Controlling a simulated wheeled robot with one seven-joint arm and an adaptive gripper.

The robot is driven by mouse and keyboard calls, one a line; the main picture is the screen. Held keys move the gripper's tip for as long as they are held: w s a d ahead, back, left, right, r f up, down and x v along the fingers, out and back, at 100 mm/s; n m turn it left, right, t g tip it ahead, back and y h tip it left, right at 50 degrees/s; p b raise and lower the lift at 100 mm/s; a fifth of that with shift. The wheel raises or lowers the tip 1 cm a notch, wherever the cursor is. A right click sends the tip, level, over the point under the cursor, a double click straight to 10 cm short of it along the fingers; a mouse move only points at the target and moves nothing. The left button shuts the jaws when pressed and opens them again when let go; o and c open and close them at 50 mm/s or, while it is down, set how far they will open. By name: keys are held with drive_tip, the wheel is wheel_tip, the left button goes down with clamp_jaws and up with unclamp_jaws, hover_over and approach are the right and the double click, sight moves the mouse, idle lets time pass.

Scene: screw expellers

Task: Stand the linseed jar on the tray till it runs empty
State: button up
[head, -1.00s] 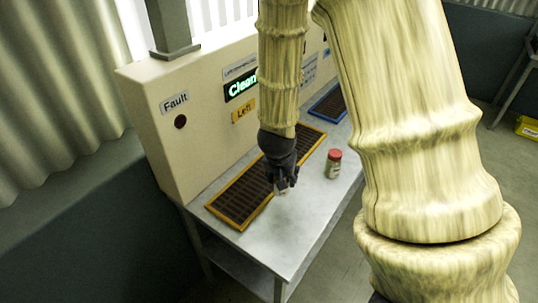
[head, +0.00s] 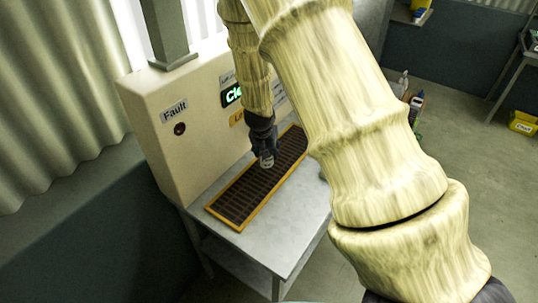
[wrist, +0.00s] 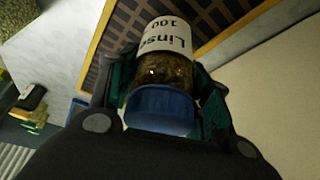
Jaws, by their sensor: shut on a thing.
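The linseed jar (wrist: 165,72) is between my fingers in the wrist view. It has a white label reading "Linse…" and "100", dark brown contents, and a blue lid towards my palm. In the head view my gripper (head: 266,156) is shut on the jar (head: 267,163), over the middle of the orange-rimmed tray (head: 224,219) with a dark grid. The jar's far end points down to the tray. I cannot tell whether it touches the grid. The tray's rim also shows behind the jar in the wrist view (wrist: 232,27).
The tray lies on a grey metal bench (head: 280,235) against a beige cabinet (head: 160,135). The cabinet carries a dark "Fault" lamp (head: 179,129) and a lit green sign (head: 232,96). Bottles (head: 416,105) stand beyond my arm. The bench's front part is clear.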

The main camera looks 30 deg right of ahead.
drive_tip(key=shift+d+f+p, duration=0.1)
drive_tip(key=shift+f+p, duration=0.25)
drive_tip(key=shift+f, duration=1.45)
drive_tip(key=shift+f, duration=0.1)
drive_tip(key=o, duration=1.2)
drive_tip(key=shift+c, duration=0.2)
drive_tip(key=b+v, duration=0.1)
drive_tip(key=v, duration=1.1)
